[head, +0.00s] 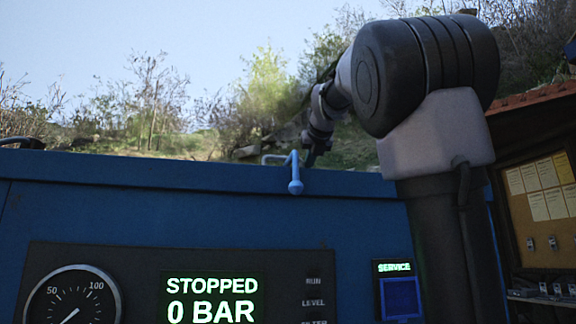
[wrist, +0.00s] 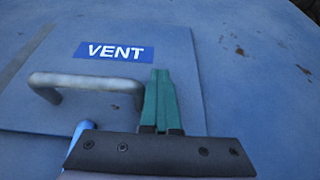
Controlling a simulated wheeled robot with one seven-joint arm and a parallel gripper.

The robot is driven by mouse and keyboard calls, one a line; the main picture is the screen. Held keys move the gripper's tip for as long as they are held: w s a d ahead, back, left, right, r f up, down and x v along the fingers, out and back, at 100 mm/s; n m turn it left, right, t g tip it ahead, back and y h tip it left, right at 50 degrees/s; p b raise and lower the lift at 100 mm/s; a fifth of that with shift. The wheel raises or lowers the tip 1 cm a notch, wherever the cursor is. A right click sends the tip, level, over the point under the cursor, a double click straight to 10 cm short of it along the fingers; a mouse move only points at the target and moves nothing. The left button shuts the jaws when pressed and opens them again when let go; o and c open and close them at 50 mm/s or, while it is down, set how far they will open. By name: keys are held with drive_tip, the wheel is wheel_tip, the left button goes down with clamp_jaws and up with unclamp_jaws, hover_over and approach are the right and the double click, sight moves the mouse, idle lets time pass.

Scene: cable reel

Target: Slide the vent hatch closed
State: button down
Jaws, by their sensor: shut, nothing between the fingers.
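The vent hatch (wrist: 180,50) is a flat blue-grey plate with a white-on-blue VENT label (wrist: 114,51), seen in the wrist view. A bent grey bar handle (wrist: 88,81) stands up from it, left of my gripper. My gripper (wrist: 160,75) has green fingers that are shut together and empty. They are over the plate, to the right of the handle and below the label; I cannot tell whether they touch the plate. In the head view my gripper (head: 311,158) is low behind the cabinet's top edge, and the hatch plate is hidden there.
A light-blue bent pipe with a rounded end (head: 295,183) rises at the front edge of the blue cabinet (head: 200,205). The front carries a gauge (head: 72,300), a STOPPED 0 BAR display (head: 211,298) and a SERVICE panel (head: 400,298). A notice board (head: 540,190) stands at right.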

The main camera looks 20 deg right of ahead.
drive_tip(key=shift+w+a, duration=0.1)
drive_tip(key=shift+a, duration=2.3)
drive_tip(key=shift+d+r, duration=0.55)
drive_tip(key=shift+r, duration=0.2)
drive_tip(key=shift+d+r, duration=0.55)
drive_tip(key=shift+r, duration=0.2)
drive_tip(key=s, duration=0.4)
drive_tip(key=s+r, duration=0.1)
drive_tip(key=s, duration=0.2)
drive_tip(key=s+r, duration=0.1)
drive_tip(key=s, duration=0.3)
drive_tip(key=shift+s+a, duration=0.35)
drive_tip(key=shift+s, duration=0.2)
